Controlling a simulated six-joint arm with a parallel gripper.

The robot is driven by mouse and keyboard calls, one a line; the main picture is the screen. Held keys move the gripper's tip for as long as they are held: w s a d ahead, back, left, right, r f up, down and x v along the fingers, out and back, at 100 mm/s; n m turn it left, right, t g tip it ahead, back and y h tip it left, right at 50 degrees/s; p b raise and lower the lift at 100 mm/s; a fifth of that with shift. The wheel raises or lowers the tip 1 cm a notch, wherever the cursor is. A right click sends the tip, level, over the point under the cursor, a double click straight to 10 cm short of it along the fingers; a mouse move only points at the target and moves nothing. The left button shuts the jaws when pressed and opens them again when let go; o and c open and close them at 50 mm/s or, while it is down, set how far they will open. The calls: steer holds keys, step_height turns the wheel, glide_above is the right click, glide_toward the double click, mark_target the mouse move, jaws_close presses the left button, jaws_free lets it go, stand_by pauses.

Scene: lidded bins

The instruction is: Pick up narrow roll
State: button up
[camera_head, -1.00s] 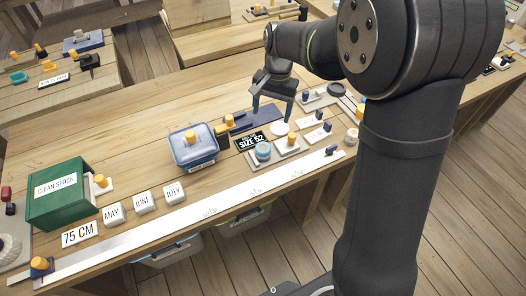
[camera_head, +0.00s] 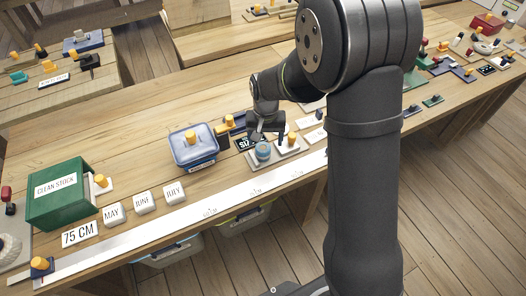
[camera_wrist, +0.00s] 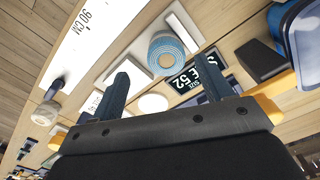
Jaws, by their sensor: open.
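A small blue ribbed roll (camera_head: 263,151) stands on a pale plate near the front of the bench. It also shows in the wrist view (camera_wrist: 166,52), at top centre, with a beige core end. I take it to be the narrow roll. My gripper (camera_head: 266,138) is open and empty, pointing down just behind and above the roll in the head view. In the wrist view its two dark fingers (camera_wrist: 165,75) are spread wide, and the roll lies between and beyond their tips. I see no contact with the roll.
A blue lidded bin (camera_head: 194,150) stands left of the roll. A yellow-knobbed piece (camera_head: 292,139) sits close on its right, and a black SIZE 52 sign (camera_wrist: 198,77) is near. A white 75 CM ruler (camera_head: 200,214) runs along the front edge.

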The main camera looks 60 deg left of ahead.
mark_target(263, 147)
steer(key=shift+s+a+f, duration=0.15)
steer(key=shift+f, duration=1.15)
steer(key=shift+s+a+f, duration=0.1)
steer(key=shift+a+f, duration=0.05)
steer(key=shift+f, duration=1.15)
steer(key=c, duration=1.1)
steer(key=shift+c, duration=0.2)
steer(key=shift+r, duration=0.1)
